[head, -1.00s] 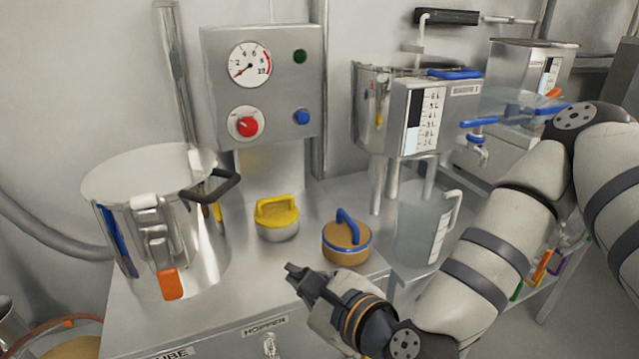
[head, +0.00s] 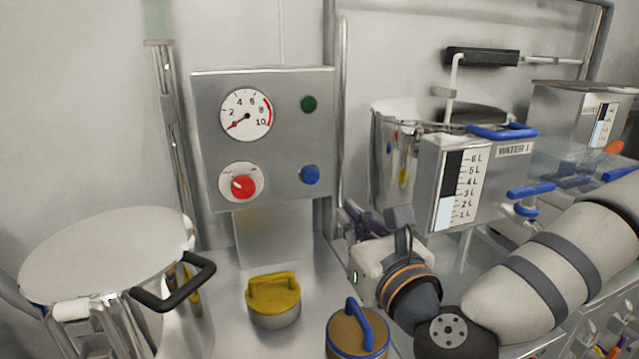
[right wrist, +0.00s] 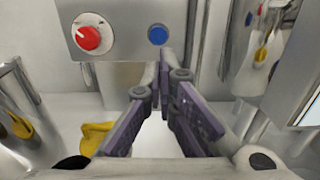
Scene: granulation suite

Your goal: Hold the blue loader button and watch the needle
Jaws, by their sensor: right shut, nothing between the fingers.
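The blue loader button (head: 310,174) sits at the lower right of the grey control panel (head: 215,100). It also shows in the right wrist view (right wrist: 157,35), beyond my fingertips. The gauge (head: 246,113) is at the panel's upper left, and its thin needle (head: 241,122) points down-left, near the low end of the scale. My right gripper (head: 352,218) is shut and empty, below and to the right of the button and apart from it. In the right wrist view its fingertips (right wrist: 163,66) meet just below the button. My left gripper is not in view.
A red knob (head: 243,187) and a green button (head: 308,104) share the panel. A steel pot (head: 110,265) with a black handle stands left. Yellow-topped (head: 273,292) and blue-handled (head: 358,335) lids stand below the panel. The water tank (head: 470,185) is close on the right.

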